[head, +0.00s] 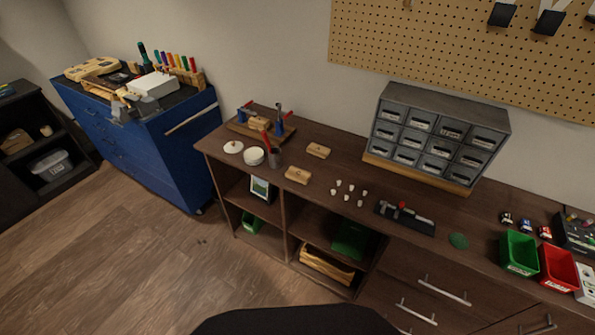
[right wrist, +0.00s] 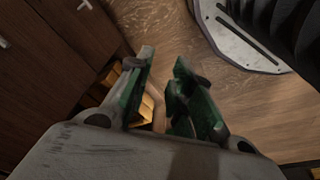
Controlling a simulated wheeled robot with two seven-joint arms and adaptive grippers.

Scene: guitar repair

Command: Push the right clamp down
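A wooden clamping board (head: 238,126) lies at the back left of the brown workbench. Two small blue clamps with red parts stand on it: the left clamp (head: 243,112) and the right clamp (head: 279,117). The right clamp looks upright, but it is too small to tell its lever's exact position. A light wooden block (head: 259,123) lies between them. My right gripper (right wrist: 162,68) shows only in the right wrist view, open and empty over the floor, away from the clamps. My left gripper is in neither view.
A white bowl (head: 253,156), a lid (head: 233,147) and a grey cup (head: 274,159) with a red-handled tool stand in front of the board. Wooden blocks (head: 297,175) lie to the right. A grey drawer cabinet (head: 440,92) stands at the back. A blue tool cabinet (head: 150,150) is at left.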

